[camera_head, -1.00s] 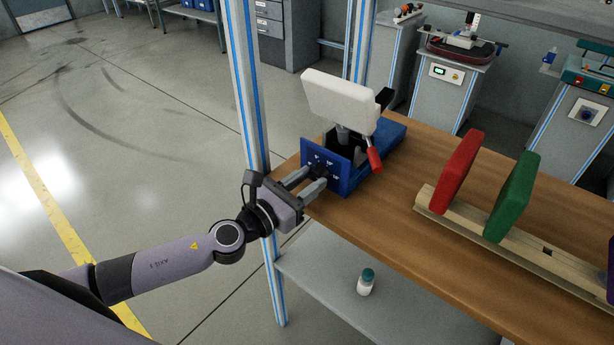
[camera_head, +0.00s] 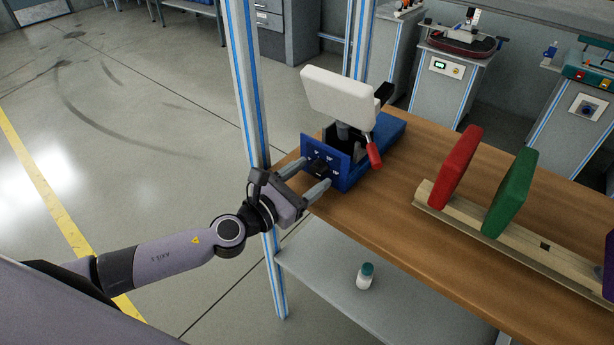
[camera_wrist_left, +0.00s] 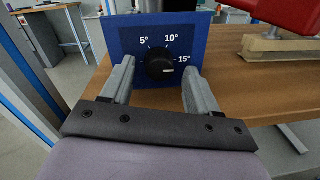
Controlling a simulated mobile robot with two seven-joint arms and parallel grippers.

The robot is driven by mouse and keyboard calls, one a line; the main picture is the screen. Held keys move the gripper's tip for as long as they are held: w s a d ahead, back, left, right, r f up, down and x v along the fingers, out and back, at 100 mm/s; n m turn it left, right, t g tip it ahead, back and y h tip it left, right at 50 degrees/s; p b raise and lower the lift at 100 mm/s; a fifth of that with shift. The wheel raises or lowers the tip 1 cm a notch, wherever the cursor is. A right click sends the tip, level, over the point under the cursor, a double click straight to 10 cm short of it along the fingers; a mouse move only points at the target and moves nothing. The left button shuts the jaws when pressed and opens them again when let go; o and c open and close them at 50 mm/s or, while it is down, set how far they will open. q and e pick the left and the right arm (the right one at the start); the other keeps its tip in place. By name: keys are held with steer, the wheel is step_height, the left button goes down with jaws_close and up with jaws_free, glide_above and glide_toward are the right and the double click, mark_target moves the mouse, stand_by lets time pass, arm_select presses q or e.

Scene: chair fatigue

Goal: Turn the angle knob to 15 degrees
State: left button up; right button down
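The angle knob (camera_wrist_left: 160,68) is a round black dial on a blue panel (camera_wrist_left: 140,38) with white marks for 5, 10 and 15 degrees. In the head view the knob (camera_head: 319,168) sits on the front of the blue device, whose white pad (camera_head: 339,96) is on top. My left gripper (camera_head: 305,177) is open in front of the panel. In the left wrist view its fingers (camera_wrist_left: 158,78) stand apart on either side of the knob, with gaps to it. My right gripper is not in view.
The device stands at the near left end of the wooden table (camera_head: 395,215). A red lever (camera_head: 373,155) hangs at its side. Red (camera_head: 456,168) and green (camera_head: 510,194) pads stand on a wooden rail to the right. A blue-striped post (camera_head: 253,90) rises beside my left arm.

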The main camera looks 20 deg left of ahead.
arm_select(q)
steer(key=shift+s, duration=0.1)
steer(key=b+v, duration=0.1)
steer(key=v, duration=0.6)
stand_by(0.6)
